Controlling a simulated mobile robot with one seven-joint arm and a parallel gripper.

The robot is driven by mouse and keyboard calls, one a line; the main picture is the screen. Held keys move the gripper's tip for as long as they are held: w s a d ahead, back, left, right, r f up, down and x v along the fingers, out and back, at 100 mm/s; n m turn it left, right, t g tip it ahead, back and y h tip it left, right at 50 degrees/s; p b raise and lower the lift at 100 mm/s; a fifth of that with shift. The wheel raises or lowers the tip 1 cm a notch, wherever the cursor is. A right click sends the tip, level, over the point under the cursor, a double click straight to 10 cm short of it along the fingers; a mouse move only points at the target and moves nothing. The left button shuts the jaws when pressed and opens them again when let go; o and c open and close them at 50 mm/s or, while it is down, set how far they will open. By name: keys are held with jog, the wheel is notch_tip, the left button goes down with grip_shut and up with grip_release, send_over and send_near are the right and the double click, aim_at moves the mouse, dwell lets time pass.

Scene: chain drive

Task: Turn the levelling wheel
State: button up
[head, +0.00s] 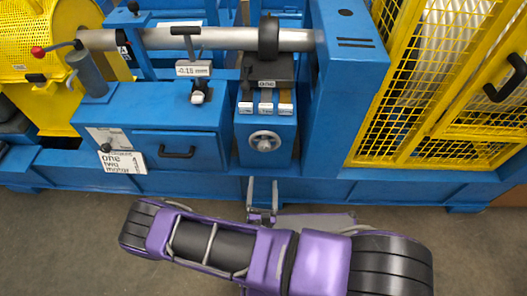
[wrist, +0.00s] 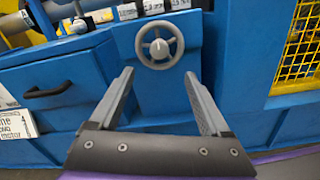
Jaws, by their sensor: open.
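The levelling wheel (head: 265,141) is a small light grey handwheel with spokes on the front of a blue block. It also shows in the wrist view (wrist: 159,45), upright and facing me, above and beyond my fingertips. My gripper (head: 262,186) is below the wheel in the head view, in front of the blue machine base. In the wrist view my gripper (wrist: 157,74) has its two fingers wide apart with nothing between them. The fingers do not appear to touch the wheel.
The blue block carries labelled parts (head: 265,107) above the wheel. A drawer with a black handle (head: 178,153) is to the left, beside a "one two motor" sign (head: 124,162). A yellow mesh guard (head: 425,80) stands at right. Bare floor (head: 55,240) lies in front.

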aim_at(265, 149)
jog(key=w+b, duration=0.1)
jog(key=w, duration=1.2)
jog(key=shift+w+d, duration=0.2)
grip_shut()
